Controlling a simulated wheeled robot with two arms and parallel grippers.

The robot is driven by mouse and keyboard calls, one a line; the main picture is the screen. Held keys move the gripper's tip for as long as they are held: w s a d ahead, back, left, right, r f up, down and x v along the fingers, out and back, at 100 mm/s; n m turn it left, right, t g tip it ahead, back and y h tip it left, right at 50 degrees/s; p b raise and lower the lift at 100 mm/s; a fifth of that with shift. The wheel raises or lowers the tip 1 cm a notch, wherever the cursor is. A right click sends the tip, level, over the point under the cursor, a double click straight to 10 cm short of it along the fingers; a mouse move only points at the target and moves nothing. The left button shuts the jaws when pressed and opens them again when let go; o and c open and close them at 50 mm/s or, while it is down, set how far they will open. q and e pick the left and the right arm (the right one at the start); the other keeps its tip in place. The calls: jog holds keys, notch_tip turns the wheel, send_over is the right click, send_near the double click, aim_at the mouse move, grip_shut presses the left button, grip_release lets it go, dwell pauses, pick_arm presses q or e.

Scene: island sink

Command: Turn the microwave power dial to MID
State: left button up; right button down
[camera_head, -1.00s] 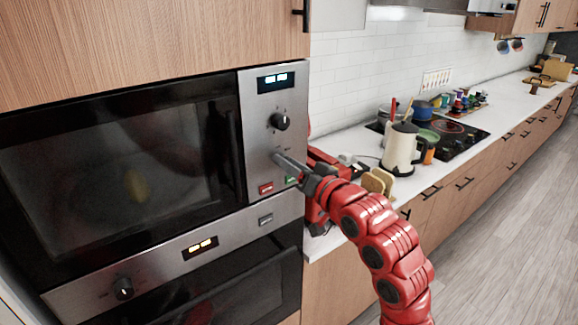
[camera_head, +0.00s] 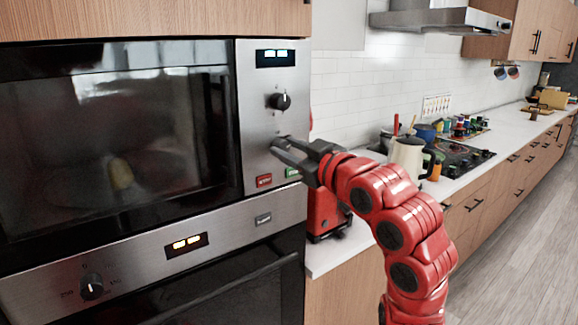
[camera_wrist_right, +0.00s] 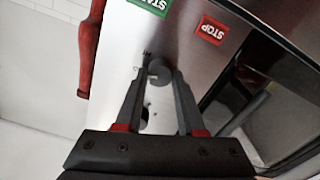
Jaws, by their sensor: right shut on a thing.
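The microwave (camera_head: 272,215) has a steel control panel on its right side. A black upper dial (camera_head: 280,101) sits below the lit display and stands free. My right gripper (camera_head: 279,148) is at the panel below that dial, its fingers mostly side-on in the head view. In the right wrist view, the fingers of my right gripper (camera_wrist_right: 159,78) close around a round grey lower dial (camera_wrist_right: 158,68), touching its sides. The upper dial also shows dark between the fingers (camera_wrist_right: 144,116). The dial's markings are too small to read. My left gripper is out of view.
The red STOP button (camera_head: 264,181) and green START button (camera_head: 292,172) lie just below the right gripper. An oven dial (camera_head: 92,287) is lower left. A red appliance (camera_head: 325,215) stands on the counter close behind the arm. A cream kettle (camera_head: 408,155) stands farther right.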

jog(key=shift+f+n+b, duration=0.1)
jog(key=shift+n+b, duration=0.7)
jog(key=shift+n, duration=0.3)
jog(key=c, duration=0.5)
grip_release()
jog(key=b+v, duration=0.1)
jog(key=v, duration=1.6)
jog(key=shift+s+b, duration=0.2)
jog(key=shift+b, duration=0.15)
